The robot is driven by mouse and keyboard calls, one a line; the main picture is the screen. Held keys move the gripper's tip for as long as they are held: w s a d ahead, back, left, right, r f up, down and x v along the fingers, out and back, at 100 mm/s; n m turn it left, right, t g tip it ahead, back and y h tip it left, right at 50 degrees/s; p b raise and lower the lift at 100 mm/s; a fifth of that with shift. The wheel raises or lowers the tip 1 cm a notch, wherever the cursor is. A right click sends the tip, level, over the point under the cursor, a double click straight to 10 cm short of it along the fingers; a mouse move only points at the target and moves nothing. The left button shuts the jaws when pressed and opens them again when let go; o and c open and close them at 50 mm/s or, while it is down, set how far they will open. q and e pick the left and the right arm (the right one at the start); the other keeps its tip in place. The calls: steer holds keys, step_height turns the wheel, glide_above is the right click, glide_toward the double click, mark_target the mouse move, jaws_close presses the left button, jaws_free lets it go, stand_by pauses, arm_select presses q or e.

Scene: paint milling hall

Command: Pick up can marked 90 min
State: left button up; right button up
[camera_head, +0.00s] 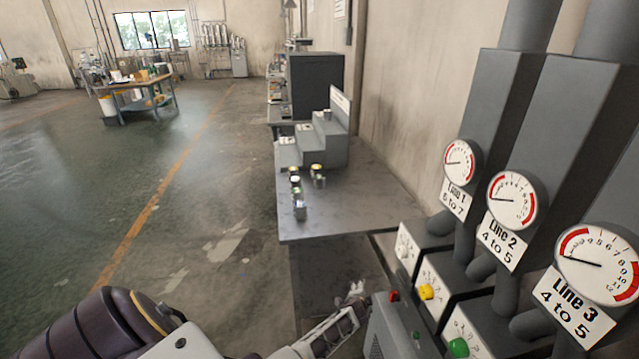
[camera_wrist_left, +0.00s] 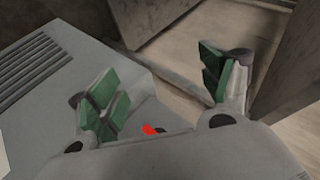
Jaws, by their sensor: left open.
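Several small cans stand in a loose group on the near part of the grey table (camera_head: 345,205): one can with a yellow top (camera_head: 318,178), one at the left (camera_head: 295,181), and a nearer one (camera_head: 299,210). Their markings are too small to read, so I cannot tell which is marked 90 min. My left gripper (camera_head: 350,305) is low at the bottom of the head view, nearer than the table and apart from the cans. In the left wrist view its green-padded fingers (camera_wrist_left: 160,88) are spread and empty. My right gripper is not in view.
A grey stepped stand (camera_head: 318,145) with a sign is behind the cans. A grey control box (camera_head: 388,332) with a red button is close to my left gripper. Gauge panels (camera_head: 512,200) fill the right side. Open floor (camera_head: 180,200) lies left of the table.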

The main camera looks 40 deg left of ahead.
arm_select(q)
steer(key=a+r+m+y, duration=0.4)
steer(key=a+r+m, duration=0.1)
steer(key=r, duration=0.3)
steer(key=s+a+r+m+y, duration=0.1)
steer(key=a+r+m+y, duration=0.3)
steer(key=r, duration=0.4)
steer(key=s+a+r+m+g+y, duration=0.1)
steer(key=a+r+m+y, duration=0.3)
steer(key=r, duration=0.4)
steer(key=shift+a+m, duration=0.8)
steer(key=shift+a, duration=0.05)
steer(key=shift+s+m, duration=0.1)
steer(key=shift+m, duration=0.2)
steer(key=shift+r, duration=0.1)
